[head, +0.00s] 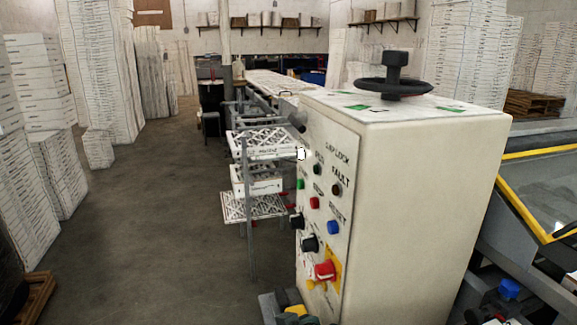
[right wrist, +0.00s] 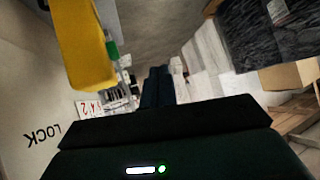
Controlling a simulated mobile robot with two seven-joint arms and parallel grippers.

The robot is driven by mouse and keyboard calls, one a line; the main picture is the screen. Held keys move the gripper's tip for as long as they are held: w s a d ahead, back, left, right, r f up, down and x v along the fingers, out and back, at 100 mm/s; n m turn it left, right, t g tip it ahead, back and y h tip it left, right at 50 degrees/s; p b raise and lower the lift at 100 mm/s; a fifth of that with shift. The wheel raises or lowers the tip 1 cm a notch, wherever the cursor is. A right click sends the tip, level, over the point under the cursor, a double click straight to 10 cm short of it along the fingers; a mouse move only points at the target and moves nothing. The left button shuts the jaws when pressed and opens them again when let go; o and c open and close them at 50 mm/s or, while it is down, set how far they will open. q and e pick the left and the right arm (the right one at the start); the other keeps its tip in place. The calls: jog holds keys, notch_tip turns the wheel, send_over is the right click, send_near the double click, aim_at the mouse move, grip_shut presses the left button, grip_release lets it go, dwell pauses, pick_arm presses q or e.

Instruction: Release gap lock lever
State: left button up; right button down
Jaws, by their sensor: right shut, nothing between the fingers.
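The light cabinet (head: 420,170) fills the right middle of the head view, with GAP LOCK lettering on its front panel (head: 345,205). A dark grey stub (head: 297,122) sticks out by the panel's upper left edge; I cannot tell if it is the lever. In the right wrist view a yellow bar (right wrist: 88,45), perhaps the lever, stands close at upper left, near a wall with LOCK lettering (right wrist: 38,133). My right gripper's dark fingers (right wrist: 158,72) are together and empty, to the right of the bar and apart from it in the picture. My left gripper is not in view.
Several knobs and buttons, including a red knob on a yellow plate (head: 325,270), sit on the panel. A black handwheel (head: 394,85) stands on top. A rack with white filters (head: 262,150) is behind the panel. Open floor (head: 150,230) lies to the left.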

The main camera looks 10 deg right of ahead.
jog(key=w+r+h, duration=0.1)
jog(key=w+r, duration=0.5)
jog(key=r, duration=0.6)
jog(key=w+r+h, duration=0.1)
jog(key=w+r, duration=0.5)
jog(key=r, duration=0.6)
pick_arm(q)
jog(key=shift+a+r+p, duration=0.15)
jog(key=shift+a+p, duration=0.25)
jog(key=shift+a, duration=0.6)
pick_arm(e)
jog(key=s+d+r+h, duration=0.1)
jog(key=d+r, duration=0.1)
jog(key=r, duration=0.8)
jog(key=s+d+r+m+h, duration=0.1)
jog(key=s+d+r+h, duration=0.1)
jog(key=r, duration=0.7)
jog(key=s+d+r+m+h, duration=0.1)
jog(key=s+d+r+h, duration=0.1)
jog(key=r, duration=0.8)
jog(key=shift+s+r, duration=0.2)
jog(key=shift+r, duration=0.15)
jog(key=shift+w, duration=0.1)
